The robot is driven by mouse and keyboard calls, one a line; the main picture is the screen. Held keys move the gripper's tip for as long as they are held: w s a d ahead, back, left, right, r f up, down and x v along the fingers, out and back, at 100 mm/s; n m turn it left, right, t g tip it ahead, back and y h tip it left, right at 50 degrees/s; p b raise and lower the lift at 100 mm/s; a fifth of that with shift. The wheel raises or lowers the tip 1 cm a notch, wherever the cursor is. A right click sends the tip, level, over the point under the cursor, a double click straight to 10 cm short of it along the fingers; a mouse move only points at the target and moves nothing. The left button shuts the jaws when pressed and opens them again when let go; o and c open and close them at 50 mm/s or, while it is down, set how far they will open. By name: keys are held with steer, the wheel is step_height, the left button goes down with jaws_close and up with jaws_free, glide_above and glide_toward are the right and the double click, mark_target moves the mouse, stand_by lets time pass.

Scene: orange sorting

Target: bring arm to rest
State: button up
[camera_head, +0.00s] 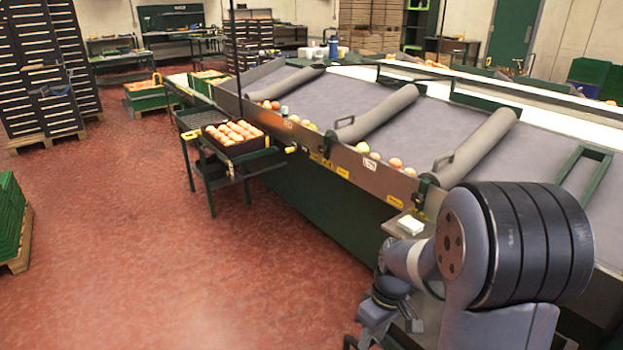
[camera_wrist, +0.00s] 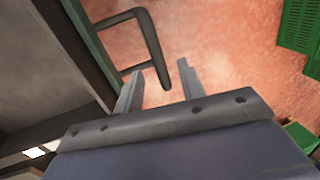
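My arm fills the lower right of the head view, folded close beside the sorting machine. My gripper shows in the wrist view (camera_wrist: 157,88) with its two fingers apart and nothing between them. A dark bar of a frame or handle (camera_wrist: 150,45) lies beyond the fingertips; I cannot tell how far away it is. Red floor shows behind it. In the head view the gripper end is low by my arm and its fingers are hard to make out.
The sorting machine (camera_head: 330,165) with oranges along its front edge runs beside my arm. A dark crate of oranges (camera_head: 234,147) sits on a green stand. Green crates (camera_head: 10,220) are stacked at the left. The red floor (camera_head: 130,250) between is clear.

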steer(key=f, duration=0.4)
steer(key=shift+s+a+f, duration=0.2)
steer(key=shift+s+a, duration=0.05)
steer(key=shift+a, duration=0.1)
steer(key=shift+f, duration=0.2)
steer(key=shift+w+d+r, duration=0.1)
steer(key=shift+w+d, duration=0.25)
steer(key=shift+d, duration=0.1)
steer(key=shift+s, duration=0.1)
